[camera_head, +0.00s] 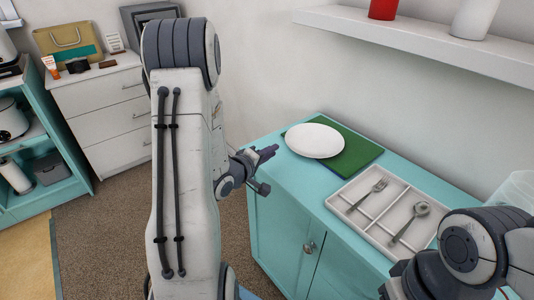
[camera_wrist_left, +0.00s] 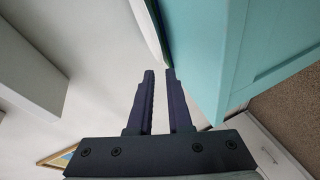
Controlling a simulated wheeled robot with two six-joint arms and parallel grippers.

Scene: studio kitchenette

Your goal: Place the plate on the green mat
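A white round plate (camera_head: 314,141) lies on the green mat (camera_head: 357,157) on the teal cabinet top, covering the mat's left part. Its left edge seems to reach past the mat; the mat's edge there is hidden. My left gripper (camera_head: 268,170) is open and empty, just left of the plate and cabinet, apart from the plate in the head view. In the left wrist view, the fingers (camera_wrist_left: 160,100) show a gap between them, with a thin strip of the plate (camera_wrist_left: 149,28) ahead of their tips. My right arm shows at the lower right, but its gripper is out of view.
A white cutlery tray (camera_head: 382,207) with a fork (camera_head: 367,193) and a spoon (camera_head: 410,222) sits right of the mat. A white shelf (camera_head: 420,42) hangs on the wall above. A clear container (camera_head: 516,190) stands at the right.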

